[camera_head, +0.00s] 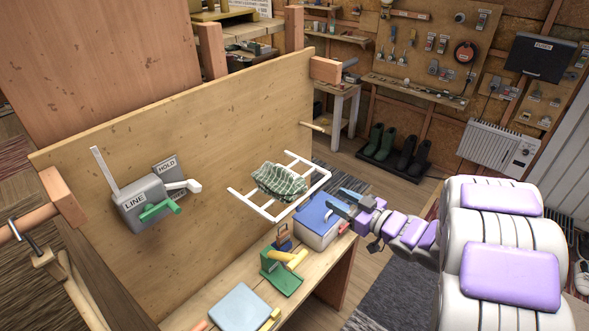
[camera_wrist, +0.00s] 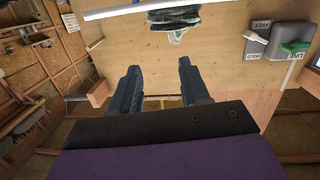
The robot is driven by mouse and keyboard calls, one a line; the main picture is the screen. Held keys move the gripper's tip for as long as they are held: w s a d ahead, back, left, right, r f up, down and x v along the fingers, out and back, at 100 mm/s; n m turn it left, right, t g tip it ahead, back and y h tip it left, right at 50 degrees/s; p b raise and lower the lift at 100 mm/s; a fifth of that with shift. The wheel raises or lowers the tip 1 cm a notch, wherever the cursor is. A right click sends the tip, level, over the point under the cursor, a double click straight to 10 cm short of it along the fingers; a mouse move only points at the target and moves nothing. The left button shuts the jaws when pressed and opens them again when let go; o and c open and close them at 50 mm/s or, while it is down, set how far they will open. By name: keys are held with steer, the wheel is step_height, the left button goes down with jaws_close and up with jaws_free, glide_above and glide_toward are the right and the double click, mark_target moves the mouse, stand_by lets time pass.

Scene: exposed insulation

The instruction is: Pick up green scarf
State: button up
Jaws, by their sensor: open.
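A green and white checked scarf (camera_head: 279,181) hangs over a white rack (camera_head: 250,204) fixed to the wooden panel. In the wrist view part of the scarf (camera_wrist: 175,22) shows at the top, beyond the fingers and draped by the white rail (camera_wrist: 120,11). My gripper (camera_head: 352,206) is to the right of the rack, over the blue-lidded box, and apart from the scarf. In the wrist view my gripper (camera_wrist: 162,82) has its two dark fingers spread, with nothing between them.
The blue-lidded box (camera_head: 320,222) stands on the wooden bench (camera_head: 215,309) below the rack. A green tool (camera_head: 280,277) and a light blue flat item (camera_head: 239,306) lie nearer. A grey switch box (camera_head: 140,204) with levers is on the panel at left.

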steer(key=y, duration=0.2)
glide_toward(285, 172)
steer(key=w+a, duration=0.2)
steer(key=shift+w+a+g, duration=0.25)
steer(key=shift+w+g, duration=0.05)
steer(key=shift+w, duration=0.1)
steer(key=shift+w+a, duration=0.25)
steer(key=shift+a, duration=0.4)
steer(key=x, duration=0.4)
steer(key=shift+w+f, duration=0.1)
steer(key=shift+f, duration=0.2)
steer(key=shift+w+a+r, duration=0.1)
steer(key=shift+w+a, duration=0.1)
steer(key=shift+w, duration=0.1)
steer(key=shift+c, duration=0.3)
steer(key=shift+a, duration=0.15)
jaws_close()
